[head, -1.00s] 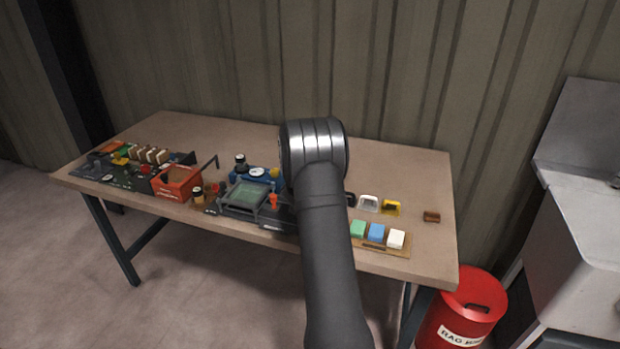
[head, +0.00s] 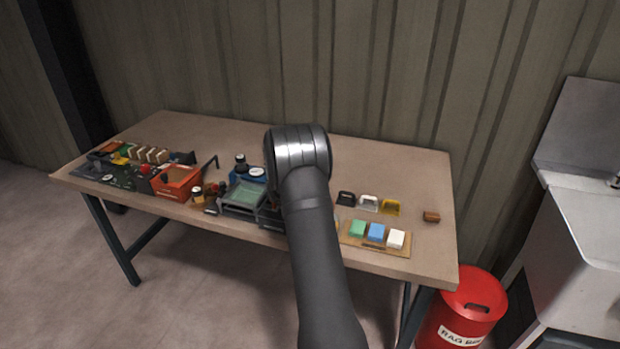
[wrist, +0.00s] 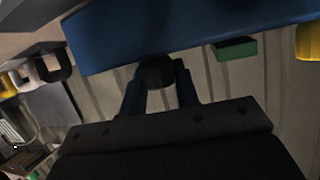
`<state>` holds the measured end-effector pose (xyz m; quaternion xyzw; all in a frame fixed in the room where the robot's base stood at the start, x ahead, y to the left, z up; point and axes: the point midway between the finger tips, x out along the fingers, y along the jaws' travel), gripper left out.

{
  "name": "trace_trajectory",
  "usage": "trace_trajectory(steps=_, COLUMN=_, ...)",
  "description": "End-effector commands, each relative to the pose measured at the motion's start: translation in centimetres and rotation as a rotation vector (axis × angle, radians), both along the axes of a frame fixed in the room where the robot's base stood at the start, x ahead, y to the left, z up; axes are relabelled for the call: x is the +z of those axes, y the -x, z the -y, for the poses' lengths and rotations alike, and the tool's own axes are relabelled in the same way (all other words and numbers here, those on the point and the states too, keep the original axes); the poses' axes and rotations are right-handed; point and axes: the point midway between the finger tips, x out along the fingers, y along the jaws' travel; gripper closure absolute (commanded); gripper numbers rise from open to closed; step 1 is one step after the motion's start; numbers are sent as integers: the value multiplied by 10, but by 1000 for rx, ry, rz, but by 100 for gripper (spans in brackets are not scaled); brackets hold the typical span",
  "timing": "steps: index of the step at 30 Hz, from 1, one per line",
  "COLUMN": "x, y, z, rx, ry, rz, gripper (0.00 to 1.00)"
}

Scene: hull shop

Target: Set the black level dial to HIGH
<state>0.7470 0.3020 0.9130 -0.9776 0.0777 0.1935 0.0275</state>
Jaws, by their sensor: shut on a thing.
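The blue unit (head: 240,174) stands on the bench left of my arm in the head view, partly hidden by it. In the wrist view the blue unit (wrist: 190,30) spans the top. A dark round knob (wrist: 155,71), which looks like the black level dial, sits at its edge. My gripper (wrist: 158,84) has its two fingers on either side of this knob and is shut on it. In the head view my arm hides the gripper and the knob. No HIGH mark or dial pointer can be read.
An orange box (head: 176,181) and a grey-green tray (head: 244,195) stand left of my arm. Right of it are a board (head: 372,244) with green, blue and white blocks, and black, white and yellow holders. A small brown block (head: 431,216) lies farther right, with bare bench around it.

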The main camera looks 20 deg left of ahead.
Motion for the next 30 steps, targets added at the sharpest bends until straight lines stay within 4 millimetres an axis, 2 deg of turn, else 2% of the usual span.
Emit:
trace_trajectory(steps=8, x=3, y=-1, z=0, rx=-3, ry=-2, rz=4, gripper=94)
trace_trajectory(steps=9, x=3, y=-1, z=0, rx=-3, ry=-2, rz=4, gripper=70)
trace_trajectory(steps=12, x=3, y=-1, z=0, rx=-3, ry=-2, rz=4, gripper=50)
trace_trajectory(steps=23, x=2, y=3, z=-1, rx=-1, ry=0, rz=1, gripper=50)
trace_trajectory(steps=26, x=7, y=13, z=-3, rx=0, ry=-1, rz=1, gripper=50)
trace_trajectory(steps=30, x=18, y=38, z=-7, rx=0, ry=-1, rz=2, gripper=50)
